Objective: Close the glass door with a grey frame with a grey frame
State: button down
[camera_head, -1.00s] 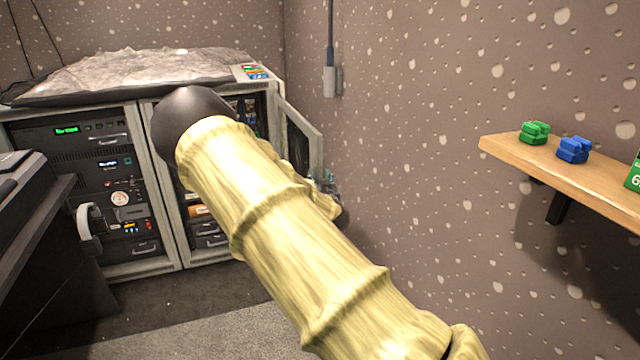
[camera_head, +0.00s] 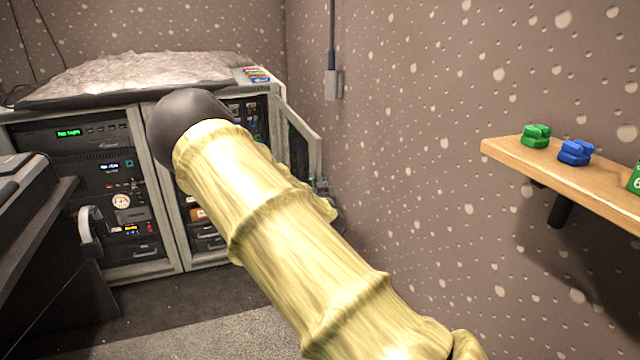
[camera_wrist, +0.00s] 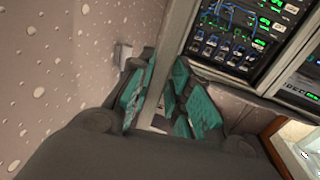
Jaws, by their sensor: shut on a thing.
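The glass door with a grey frame (camera_head: 313,153) stands open at the right end of the rack cabinet in the head view, its dark pane angled outward near the wall. My arm hides its lower part. In the wrist view, the grey frame bar (camera_wrist: 173,52) runs between the teal finger pads of my gripper (camera_wrist: 163,98), which is shut on it. Only a little of the gripper shows in the head view, beside my arm at the door's lower edge.
The open cabinet holds rack equipment with cables and green lights (camera_wrist: 240,30). A second, closed cabinet door (camera_head: 158,190) is to the left. A dotted wall (camera_head: 420,150) is close on the right, with a wooden shelf (camera_head: 560,178). Carpeted floor lies in front.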

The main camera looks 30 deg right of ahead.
jog(key=w+a+m+g+h+b, duration=0.1)
jog(key=w+a+h, duration=0.1)
jog(key=a, duration=0.4)
dwell(0.6)
jog(key=shift+r, duration=0.1)
jog(key=shift+a, duration=0.15)
jog(key=w+a+m+g+h+b, duration=0.1)
jog(key=w+a, duration=0.2)
jog(key=a, duration=0.3)
jog(key=shift+w+a+m+h, duration=0.15)
jog(key=shift+a+m+h, duration=0.2)
jog(key=shift+m+h, duration=0.05)
dwell(0.5)
jog(key=shift+g, duration=0.3)
